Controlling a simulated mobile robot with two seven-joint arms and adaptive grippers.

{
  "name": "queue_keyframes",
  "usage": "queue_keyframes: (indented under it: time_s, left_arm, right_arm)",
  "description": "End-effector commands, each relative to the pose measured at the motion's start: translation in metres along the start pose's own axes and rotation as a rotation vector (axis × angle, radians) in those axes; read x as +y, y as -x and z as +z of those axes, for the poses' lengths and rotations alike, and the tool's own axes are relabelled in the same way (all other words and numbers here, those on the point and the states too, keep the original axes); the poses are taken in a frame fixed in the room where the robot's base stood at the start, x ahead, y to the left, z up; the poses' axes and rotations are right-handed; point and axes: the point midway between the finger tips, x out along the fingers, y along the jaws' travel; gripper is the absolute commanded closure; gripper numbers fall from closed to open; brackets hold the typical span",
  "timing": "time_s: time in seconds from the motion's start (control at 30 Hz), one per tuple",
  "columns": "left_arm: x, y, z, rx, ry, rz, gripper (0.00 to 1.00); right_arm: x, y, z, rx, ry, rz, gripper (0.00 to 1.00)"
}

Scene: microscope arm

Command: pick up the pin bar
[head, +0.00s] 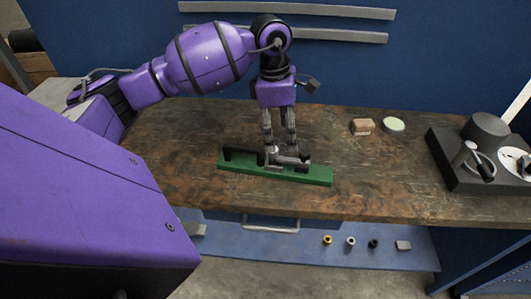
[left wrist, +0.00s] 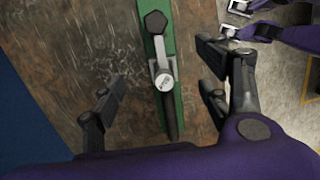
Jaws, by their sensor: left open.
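A long green block (head: 318,177) lies on the wooden bench. On it lies a dark bar with a grey metal part, which I take to be the pin bar (head: 238,153). In the left wrist view the pin bar (left wrist: 170,122) has a black hexagonal end, a grey arm and a round silver knob, along the green block (left wrist: 180,98). My left gripper (head: 281,151) points down over it, open, with one finger on each side of the bar. In the left wrist view the open fingers (left wrist: 160,78) stand apart from the bar, with nothing held.
A small tan block (head: 362,127) and a pale green disc (head: 394,124) lie right of the green block. A dark device (head: 462,174) stands at the bench's right end. A blue shelf (head: 300,245) with several small parts sits below the front edge. The bench between is clear.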

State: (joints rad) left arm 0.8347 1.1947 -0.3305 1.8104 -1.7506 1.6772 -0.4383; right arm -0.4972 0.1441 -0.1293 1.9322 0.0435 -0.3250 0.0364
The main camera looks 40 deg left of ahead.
Motion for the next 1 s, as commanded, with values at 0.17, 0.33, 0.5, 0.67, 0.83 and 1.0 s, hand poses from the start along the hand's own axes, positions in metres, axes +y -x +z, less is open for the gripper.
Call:
queue_keyframes:
  time_s: [0.17, 0.33, 0.5, 0.67, 0.83, 1.0]
  left_arm:
    - [-0.005, -0.031, -0.030, 0.141, -0.063, 0.023, 0.31]
    - [-0.006, -0.049, -0.036, 0.157, -0.070, 0.025, 0.31]
    - [-0.006, -0.067, -0.037, 0.153, -0.069, 0.024, 0.31]
    - [-0.007, -0.090, -0.041, 0.152, -0.069, 0.024, 0.31]
    - [-0.006, -0.109, -0.044, 0.154, -0.070, 0.024, 0.31]
    - [-0.006, -0.111, -0.044, 0.154, -0.071, 0.026, 0.31]
  right_arm:
    - [-0.023, 0.025, 0.020, -0.055, -0.006, 0.003, 1.00]
    - [-0.026, 0.028, 0.021, -0.062, -0.003, 0.003, 1.00]
    - [-0.026, 0.029, 0.017, -0.059, -0.004, 0.001, 1.00]
    - [-0.029, 0.032, 0.010, -0.054, -0.005, -0.004, 1.00]
    - [-0.029, 0.032, 0.011, -0.056, -0.005, -0.005, 1.00]
    - [-0.029, 0.032, 0.011, -0.057, -0.005, -0.005, 1.00]
